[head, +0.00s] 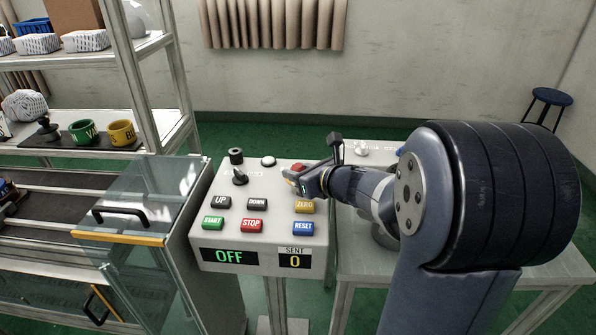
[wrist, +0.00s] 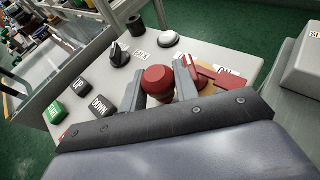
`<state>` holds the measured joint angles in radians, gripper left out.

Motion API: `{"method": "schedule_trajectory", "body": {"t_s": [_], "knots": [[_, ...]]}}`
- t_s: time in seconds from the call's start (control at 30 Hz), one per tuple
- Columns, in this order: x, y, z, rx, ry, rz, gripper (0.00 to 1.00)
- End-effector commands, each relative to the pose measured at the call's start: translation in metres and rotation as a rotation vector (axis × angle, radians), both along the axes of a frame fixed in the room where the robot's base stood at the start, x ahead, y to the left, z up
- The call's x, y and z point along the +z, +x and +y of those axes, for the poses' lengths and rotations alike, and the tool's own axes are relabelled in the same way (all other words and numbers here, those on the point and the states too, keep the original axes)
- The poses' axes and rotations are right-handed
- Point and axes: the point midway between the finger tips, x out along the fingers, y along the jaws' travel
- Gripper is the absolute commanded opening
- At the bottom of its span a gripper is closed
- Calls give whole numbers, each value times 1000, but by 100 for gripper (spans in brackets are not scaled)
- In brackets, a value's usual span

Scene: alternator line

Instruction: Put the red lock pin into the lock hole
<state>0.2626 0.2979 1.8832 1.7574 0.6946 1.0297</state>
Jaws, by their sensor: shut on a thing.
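My gripper (wrist: 163,82) is over the far right part of the grey control panel (head: 220,185). In the wrist view its two fingers are closed on a red round-headed piece (wrist: 158,78), which I take to be the red lock pin. My gripper also shows in the head view (head: 292,178), low over the panel. The pin's lower end is hidden by its head and the fingers, so I cannot tell whether it touches the panel. I cannot make out the lock hole. A red piece and an orange-tan plate (wrist: 207,87) lie just right of the fingers.
The panel has a black selector knob (head: 240,176), a black cylinder (head: 236,156), a white button (head: 268,161) and several labelled keys. Its displays read OFF and 0. A clear guard with a black handle (head: 118,214) stands left. A grey table (head: 440,262) is at right.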

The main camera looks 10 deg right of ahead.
Motion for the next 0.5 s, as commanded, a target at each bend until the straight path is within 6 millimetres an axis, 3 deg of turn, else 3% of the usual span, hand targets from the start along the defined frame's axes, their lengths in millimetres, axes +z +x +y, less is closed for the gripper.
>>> {"method": "schedule_trajectory", "body": {"t_s": [0.23,0.27,0.5], "knots": [[0,0,0,0,0,0,7],[0,0,0,0,0,0,30],[0,0,0,0,0,0,49]]}}
